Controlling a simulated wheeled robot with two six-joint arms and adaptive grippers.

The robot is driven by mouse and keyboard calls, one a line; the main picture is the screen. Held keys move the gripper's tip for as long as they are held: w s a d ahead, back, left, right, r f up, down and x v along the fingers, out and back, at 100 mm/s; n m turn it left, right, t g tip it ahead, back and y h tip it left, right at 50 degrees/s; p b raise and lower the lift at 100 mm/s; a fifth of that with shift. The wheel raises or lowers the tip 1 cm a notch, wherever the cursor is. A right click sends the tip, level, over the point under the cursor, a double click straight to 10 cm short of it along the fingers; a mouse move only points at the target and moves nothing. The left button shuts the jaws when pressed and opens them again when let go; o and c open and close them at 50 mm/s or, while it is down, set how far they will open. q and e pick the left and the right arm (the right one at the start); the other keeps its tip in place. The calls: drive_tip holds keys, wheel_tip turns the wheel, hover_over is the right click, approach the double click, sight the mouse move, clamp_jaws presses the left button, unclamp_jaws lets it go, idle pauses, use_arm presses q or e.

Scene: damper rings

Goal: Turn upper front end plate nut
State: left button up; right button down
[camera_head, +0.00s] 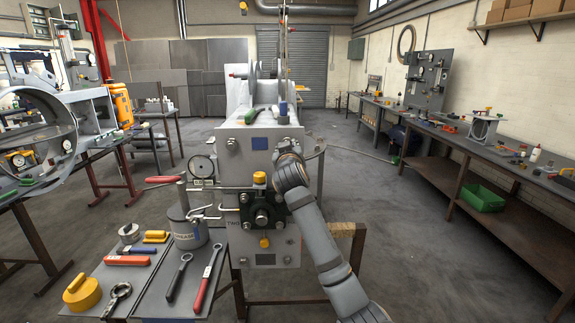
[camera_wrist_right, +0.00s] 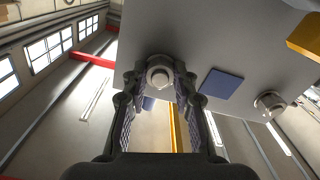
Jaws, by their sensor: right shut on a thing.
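The grey end plate (camera_head: 245,170) faces me at the machine's front, with a blue patch (camera_head: 259,144) near its top. My right gripper (camera_head: 287,158) is at the plate's upper right corner, its arm rising from the lower right. In the right wrist view the gripper (camera_wrist_right: 159,80) has its ribbed fingers on both sides of a round metal nut (camera_wrist_right: 160,72), shut on it. In the head view that nut is hidden behind the gripper. The other upper nut (camera_head: 232,144) is free at upper left and shows in the wrist view (camera_wrist_right: 270,103). My left gripper is not in view.
Below the nut sits a dark flange (camera_head: 262,210) with a yellow cap (camera_head: 260,178). A dial gauge (camera_head: 203,167) and a grey can (camera_head: 188,230) stand left. Wrenches (camera_head: 208,278) lie on the lower left table. The floor right of my arm is clear.

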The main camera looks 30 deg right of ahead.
drive_tip(key=c, duration=1)
unclamp_jaws()
drive_tip(key=shift+p, duration=0.35)
drive_tip(key=shift+s+a, duration=0.15)
drive_tip(key=shift+v, duration=0.85)
drive_tip(key=v, duration=0.6)
